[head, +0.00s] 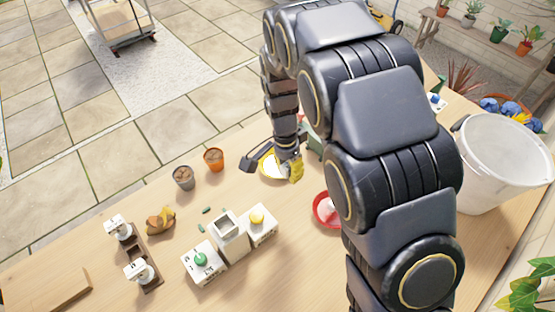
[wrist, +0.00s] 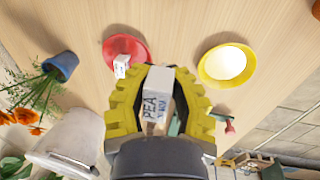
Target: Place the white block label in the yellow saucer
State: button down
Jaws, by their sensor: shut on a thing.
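My gripper (wrist: 160,74), with yellow ridged finger pads, is shut on a white block label (wrist: 158,88) with dark lettering that reads "PEA" and more. The yellow saucer (wrist: 203,66) lies on the table to the right of the held block in the wrist view, apart from it. Its inside looks white. In the head view my gripper (head: 295,171) is low over the table by the yellow saucer (head: 262,169) and partly covers it. The held block cannot be made out there.
A red saucer (wrist: 109,47) with a small white block (wrist: 122,66) stands close by. Two soil pots, grey (head: 183,179) and orange (head: 213,160), stand left. White boxes (head: 231,240) and a rack (head: 143,248) with white blocks are at the front. A white bucket (head: 500,165) stands right.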

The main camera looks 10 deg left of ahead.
jog(key=w+a+f, duration=0.1)
jog(key=w+f, duration=0.1)
jog(key=w, duration=0.1)
jog(key=w+a+f, duration=0.1)
jog(key=w+f, duration=0.2)
jog(key=w, duration=0.1)
jog(key=w+a+f, duration=0.1)
jog(key=w+f, duration=0.2)
jog(key=w, duration=0.1)
jog(key=shift+a, duration=0.2)
jog(key=shift+w+a+f, duration=0.15)
jog(key=shift+w+f, duration=0.4)
jog(key=shift+f, duration=1.7)
jog(key=shift+f, duration=0.2)
jog(key=c, duration=1)
grip_release()
